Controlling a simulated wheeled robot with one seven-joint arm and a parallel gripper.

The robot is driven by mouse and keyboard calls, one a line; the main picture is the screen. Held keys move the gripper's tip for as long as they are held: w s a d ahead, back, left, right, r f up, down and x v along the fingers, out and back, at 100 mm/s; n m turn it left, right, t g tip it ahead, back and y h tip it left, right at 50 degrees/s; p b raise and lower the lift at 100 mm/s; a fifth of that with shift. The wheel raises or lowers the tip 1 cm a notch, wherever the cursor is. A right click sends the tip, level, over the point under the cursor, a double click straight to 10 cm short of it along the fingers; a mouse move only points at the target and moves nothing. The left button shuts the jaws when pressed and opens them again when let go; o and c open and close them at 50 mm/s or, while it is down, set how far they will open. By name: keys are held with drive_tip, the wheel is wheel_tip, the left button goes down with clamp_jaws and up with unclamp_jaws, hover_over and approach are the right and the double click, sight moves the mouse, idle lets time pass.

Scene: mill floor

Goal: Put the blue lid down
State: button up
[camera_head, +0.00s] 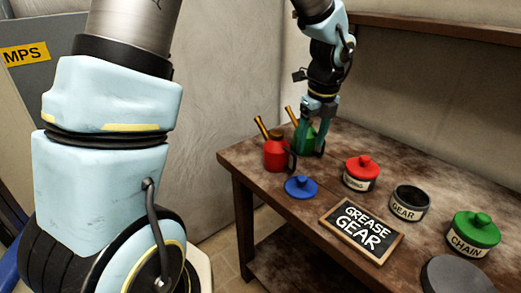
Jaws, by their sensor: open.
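The blue lid (301,187) lies flat on the wooden table (272,203) near its left front edge, knob upward. My gripper (312,146) points down at the table's back left, behind the blue lid and apart from it. It is open, with its fingers at the green oil can (304,138); I cannot tell whether they touch it. The tin labelled GEAR (406,211) stands open on the table, right of the blue lid.
A red-lidded tin (361,172), a green-lidded CHAIN tin (474,232), a GREASE GEAR slate (361,229) and a dark round object (456,275) occupy the right side. A shelf runs above.

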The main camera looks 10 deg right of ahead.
drive_tip(key=s+a+n, duration=0.2)
drive_tip(key=a+n, duration=2.8)
drive_tip(key=n, duration=0.1)
drive_tip(key=shift+s+a+f+h, duration=0.15)
drive_tip(key=shift+s+a+h, duration=0.05)
drive_tip(key=shift+a+h, duration=0.15)
